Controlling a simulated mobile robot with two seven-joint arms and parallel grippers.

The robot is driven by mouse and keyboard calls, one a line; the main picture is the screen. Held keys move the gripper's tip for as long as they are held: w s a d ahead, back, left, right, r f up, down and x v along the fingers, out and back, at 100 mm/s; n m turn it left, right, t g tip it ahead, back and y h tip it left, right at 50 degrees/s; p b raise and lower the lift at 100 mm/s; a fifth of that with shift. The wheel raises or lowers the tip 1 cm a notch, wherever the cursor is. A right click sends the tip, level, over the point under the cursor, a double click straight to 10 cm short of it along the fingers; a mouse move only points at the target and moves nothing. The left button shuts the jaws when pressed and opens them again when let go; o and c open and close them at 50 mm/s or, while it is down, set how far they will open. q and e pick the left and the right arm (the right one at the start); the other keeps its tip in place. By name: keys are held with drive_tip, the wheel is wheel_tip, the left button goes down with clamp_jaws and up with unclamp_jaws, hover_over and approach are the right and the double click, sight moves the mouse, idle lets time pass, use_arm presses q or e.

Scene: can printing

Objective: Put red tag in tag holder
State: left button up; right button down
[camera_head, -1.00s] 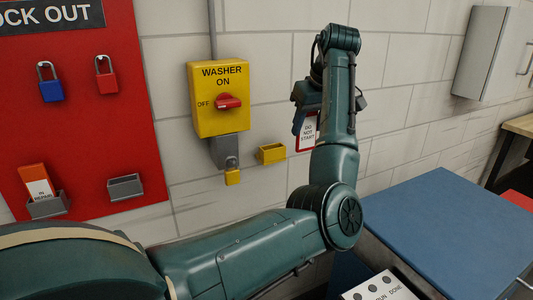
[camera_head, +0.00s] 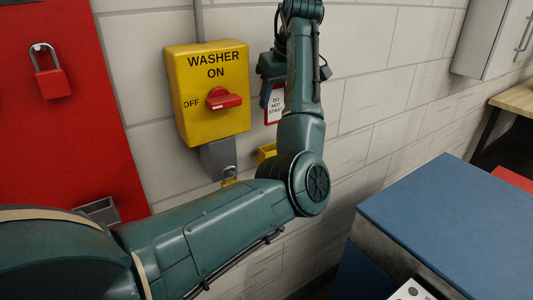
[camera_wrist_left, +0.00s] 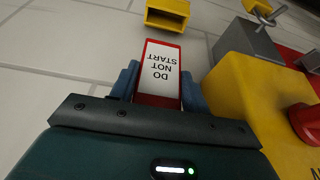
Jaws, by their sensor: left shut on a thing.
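The red tag (camera_head: 275,104) has a red frame and a white face reading DO NOT START. My left gripper (camera_wrist_left: 160,88) is shut on the tag, with blue fingers at both sides of it. In the head view the left gripper (camera_head: 272,90) is partly hidden by my forearm. The tag holder (camera_head: 264,151) is a small yellow open box on the wall; my arm hides part of it. The tag is above the holder and apart from it. In the left wrist view the holder (camera_wrist_left: 166,14) lies beyond the tag's end. My right gripper is not in view.
The yellow washer switch box (camera_head: 210,100) with a red knob stands left of the tag. A red board (camera_head: 60,130) with a red padlock is at far left. A blue-topped unit (camera_head: 450,220) stands at right.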

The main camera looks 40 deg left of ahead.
use_arm(q)
wheel_tip(320, 180, down, 10)
drive_tip(key=shift+p, duration=0.65)
drive_tip(key=shift+f, duration=0.15)
drive_tip(key=o, duration=1)
drive_tip(key=shift+c, duration=0.2)
drive_tip(key=v, duration=1.2)
drive_tip(key=shift+b, duration=0.45)
